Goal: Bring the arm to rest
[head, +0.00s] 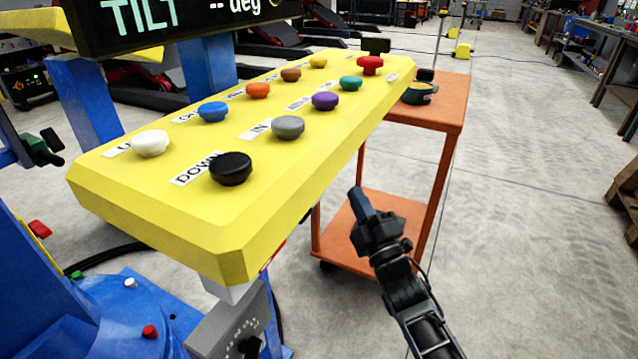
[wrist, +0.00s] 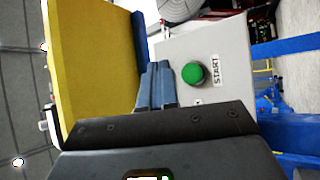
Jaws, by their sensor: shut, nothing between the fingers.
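My gripper (head: 363,203) is shut and empty. In the head view it stands to the right of the yellow button panel (head: 180,235), apart from it in the picture, with the orange cart behind it. In the wrist view the two blue-grey fingers of my gripper (wrist: 160,72) lie together. Beyond them a grey box with a green START button (wrist: 194,73) shows, just right of the fingertips. I cannot tell how far the fingers are from that box. The yellow panel (wrist: 95,60) fills the left of the wrist view.
The panel carries several coloured buttons, among them a black one (head: 231,168) and a red one (head: 370,65). A dark display (head: 180,22) reading TILT hangs above. The orange cart (head: 436,110) holds a dark green item (head: 420,94). Open concrete floor (head: 540,200) lies to the right.

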